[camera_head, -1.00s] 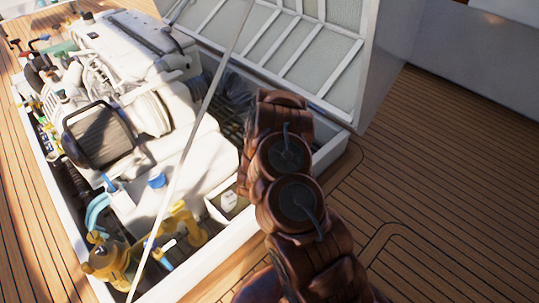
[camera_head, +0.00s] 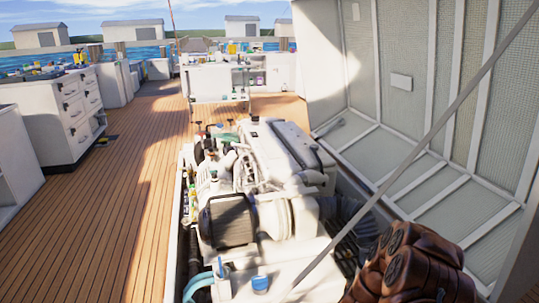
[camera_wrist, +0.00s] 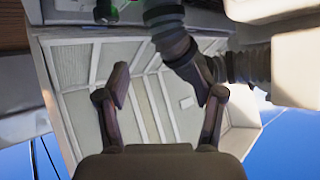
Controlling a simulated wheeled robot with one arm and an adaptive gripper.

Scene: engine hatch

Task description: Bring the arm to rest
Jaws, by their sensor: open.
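My gripper (camera_wrist: 163,88) shows in the wrist view with its two dark fingers spread apart and nothing between them. Beyond the fingers are the pale ribbed panels of the raised hatch lid and a dark ribbed hose (camera_wrist: 180,50). In the head view my brown arm (camera_head: 410,265) is at the lower right, in front of the open hatch lid (camera_head: 400,165). My gripper's fingers do not show in the head view. The white engine (camera_head: 280,165) sits in the hatch opening left of my arm.
A thin grey strut (camera_head: 415,155) runs diagonally across the hatch, close to my arm. A white workbench (camera_head: 215,80) with items stands behind the engine. White drawer cabinets (camera_head: 60,115) line the left. The wooden deck (camera_head: 110,210) between is clear.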

